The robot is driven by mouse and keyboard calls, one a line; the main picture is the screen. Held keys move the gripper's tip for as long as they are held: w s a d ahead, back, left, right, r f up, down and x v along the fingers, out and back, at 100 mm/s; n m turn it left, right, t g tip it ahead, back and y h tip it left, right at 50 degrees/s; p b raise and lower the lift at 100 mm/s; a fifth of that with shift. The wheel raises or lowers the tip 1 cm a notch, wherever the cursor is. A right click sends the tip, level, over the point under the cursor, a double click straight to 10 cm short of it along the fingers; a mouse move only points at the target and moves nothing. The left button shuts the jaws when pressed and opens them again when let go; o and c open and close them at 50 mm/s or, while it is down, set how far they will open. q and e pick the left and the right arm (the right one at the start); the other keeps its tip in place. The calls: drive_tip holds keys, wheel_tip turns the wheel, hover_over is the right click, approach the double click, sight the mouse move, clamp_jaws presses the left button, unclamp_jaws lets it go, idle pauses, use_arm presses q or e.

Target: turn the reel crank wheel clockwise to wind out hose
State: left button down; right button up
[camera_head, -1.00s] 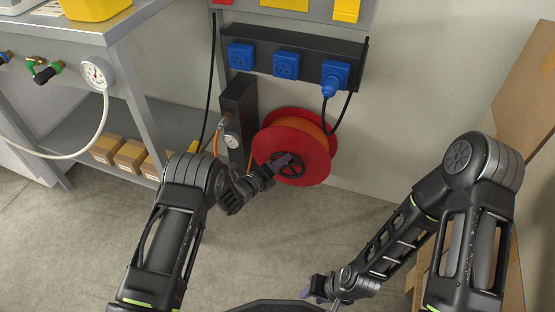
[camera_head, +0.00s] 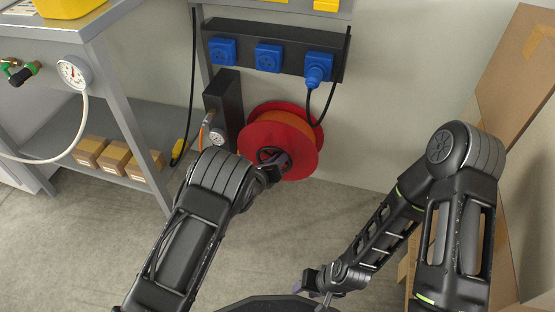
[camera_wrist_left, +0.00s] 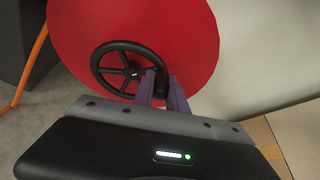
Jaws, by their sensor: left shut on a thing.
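The red hose reel (camera_head: 305,148) stands low against the wall, with orange hose (camera_head: 290,117) wound between its flanges. The black spoked crank wheel (camera_head: 262,153) is on its front face, partly hidden by my left arm. My left gripper (camera_head: 283,160) is shut on the right side of the wheel's rim. In the left wrist view, its purple fingers (camera_wrist_left: 155,84) close on the rim of the crank wheel (camera_wrist_left: 102,68), in front of the red flange (camera_wrist_left: 185,40). My right gripper (camera_head: 312,290) hangs low near the bottom edge, its fingers apart, holding nothing.
A black box with a gauge (camera_head: 222,110) stands just left of the reel. Blue sockets (camera_head: 268,58) are above it, with a black cable hanging down. A grey workbench with shelf boxes (camera_head: 115,158) is at left, cardboard (camera_head: 520,60) at right. The floor between is clear.

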use_arm(q)
drive_tip(key=c, duration=1.3)
unclamp_jaws()
drive_tip(key=shift+c, duration=0.2)
drive_tip(key=shift+s+a+r+p, duration=0.2)
drive_tip(key=shift+s+p, duration=0.1)
drive_tip(key=shift+s, duration=0.05)
drive_tip(key=p+v, duration=0.2)
drive_tip(key=v, duration=0.5)
drive_tip(key=shift+a+f, duration=0.1)
drive_tip(key=shift+f, duration=0.05)
